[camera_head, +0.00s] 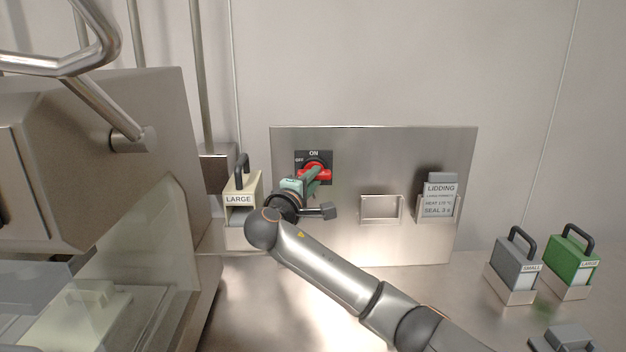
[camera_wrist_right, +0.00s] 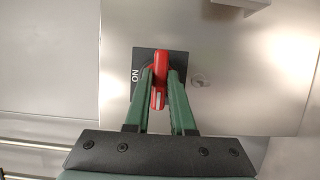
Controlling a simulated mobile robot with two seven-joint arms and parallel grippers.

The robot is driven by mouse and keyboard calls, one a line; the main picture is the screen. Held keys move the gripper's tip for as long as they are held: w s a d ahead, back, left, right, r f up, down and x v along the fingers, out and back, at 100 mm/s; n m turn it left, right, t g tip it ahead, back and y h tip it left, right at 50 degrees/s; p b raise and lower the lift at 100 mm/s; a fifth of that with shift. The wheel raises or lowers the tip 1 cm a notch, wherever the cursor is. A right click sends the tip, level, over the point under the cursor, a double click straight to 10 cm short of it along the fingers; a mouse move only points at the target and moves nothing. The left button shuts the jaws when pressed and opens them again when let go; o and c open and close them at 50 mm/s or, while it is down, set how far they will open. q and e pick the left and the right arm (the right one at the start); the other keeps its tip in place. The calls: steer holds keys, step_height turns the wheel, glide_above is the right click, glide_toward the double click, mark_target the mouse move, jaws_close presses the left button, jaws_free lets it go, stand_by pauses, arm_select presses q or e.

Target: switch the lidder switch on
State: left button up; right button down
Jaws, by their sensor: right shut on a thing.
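The lidder switch is a red rotary handle (camera_head: 316,173) on a dark plate (camera_head: 327,158) marked ON and OFF, fixed to the upright steel panel. My right gripper (camera_head: 316,174) reaches it from the front and covers part of it. In the right wrist view the two green fingers (camera_wrist_right: 160,92) stand on either side of the red handle (camera_wrist_right: 158,66), shut on it. The ON label shows beside the handle there. The handle's exact angle in the head view is partly hidden by the fingers. My left gripper is not in view.
The steel panel (camera_head: 400,150) also carries an empty frame (camera_head: 381,208) and a LIDDING card (camera_head: 440,197) in a holder. A cream LARGE block (camera_head: 240,197) stands close left of my gripper. Grey (camera_head: 515,264) and green (camera_head: 571,260) blocks stand at the right.

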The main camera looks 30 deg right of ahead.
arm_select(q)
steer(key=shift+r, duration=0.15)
arm_select(e)
steer(key=shift+a+m, duration=0.1)
steer(key=shift+m, duration=0.2)
arm_select(q)
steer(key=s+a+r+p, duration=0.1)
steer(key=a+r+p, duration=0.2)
steer(key=p, duration=0.6)
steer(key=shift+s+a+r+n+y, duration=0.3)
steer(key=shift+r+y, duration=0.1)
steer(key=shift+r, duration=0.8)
arm_select(e)
steer(key=shift+d+r+m+t+y, duration=0.15)
steer(key=shift+m+y, duration=1.1)
steer(key=shift+m, duration=0.9)
steer(key=shift+m+t+y, duration=0.1)
steer(key=shift+m+y, duration=1.1)
steer(key=shift+m, duration=0.9)
steer(key=shift+d+r+m+t+y, duration=0.15)
steer(key=shift+m+y, duration=1.1)
steer(key=shift+m, duration=0.9)
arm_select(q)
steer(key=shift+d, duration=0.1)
arm_select(e)
steer(key=shift+a+f, duration=0.1)
steer(key=shift+f, duration=0.05)
